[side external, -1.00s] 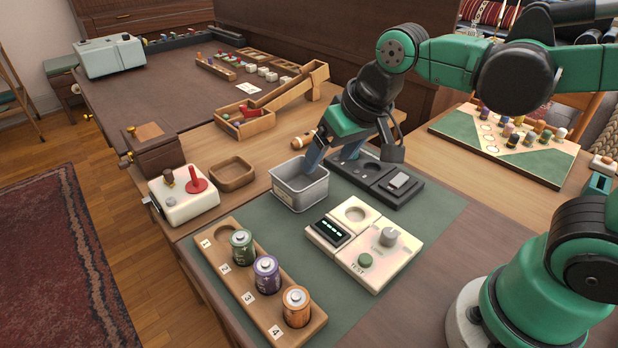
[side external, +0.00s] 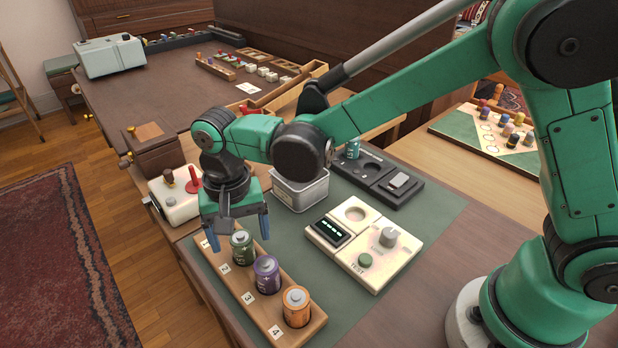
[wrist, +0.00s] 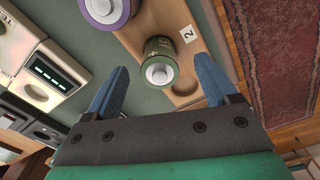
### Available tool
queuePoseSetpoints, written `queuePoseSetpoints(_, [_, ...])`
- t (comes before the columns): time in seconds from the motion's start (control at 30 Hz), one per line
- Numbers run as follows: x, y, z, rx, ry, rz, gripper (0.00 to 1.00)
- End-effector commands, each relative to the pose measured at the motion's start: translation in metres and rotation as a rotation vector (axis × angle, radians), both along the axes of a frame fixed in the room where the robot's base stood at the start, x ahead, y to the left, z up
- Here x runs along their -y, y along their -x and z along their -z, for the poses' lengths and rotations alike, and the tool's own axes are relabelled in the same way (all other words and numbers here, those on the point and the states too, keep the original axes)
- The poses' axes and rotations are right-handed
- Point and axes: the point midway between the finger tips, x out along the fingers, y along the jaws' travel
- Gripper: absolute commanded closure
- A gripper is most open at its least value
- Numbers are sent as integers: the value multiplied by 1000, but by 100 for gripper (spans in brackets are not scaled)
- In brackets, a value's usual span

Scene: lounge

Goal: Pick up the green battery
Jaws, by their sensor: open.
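The green battery (side external: 242,250) stands upright in the wooden numbered rack (side external: 254,309), by label 2. Beside it are a purple battery (side external: 266,275) and an orange battery (side external: 296,308). My gripper (side external: 237,231) is open, pointing down above the rack's far end. In the wrist view, the green battery (wrist: 160,64) shows between the spread fingers of my gripper (wrist: 161,68), with nothing gripped. The purple battery (wrist: 104,10) shows at the top edge. A teal battery (side external: 353,148) stands in the black tray (side external: 378,178).
A cream tester (side external: 387,264) with a knob and green button lies right of the rack. A metal bin (side external: 301,191) stands behind. A white box with a red lever (side external: 179,205) is just left of my gripper. The green mat's front is clear.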

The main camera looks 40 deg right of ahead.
Motion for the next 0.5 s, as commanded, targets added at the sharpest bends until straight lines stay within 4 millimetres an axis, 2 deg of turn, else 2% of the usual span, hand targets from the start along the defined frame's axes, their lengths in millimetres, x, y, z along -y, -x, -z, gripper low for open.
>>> queuePoseSetpoints(0.13, [0,0,13,1,-1,0,20])
queuePoseSetpoints(0.4, [1,0,15,1,-1,0,20])
queuePoseSetpoints(0.43, [1,0,15,1,-1,-1,23])
queuePoseSetpoints(0.5, [1,0,15,1,-1,-1,43])
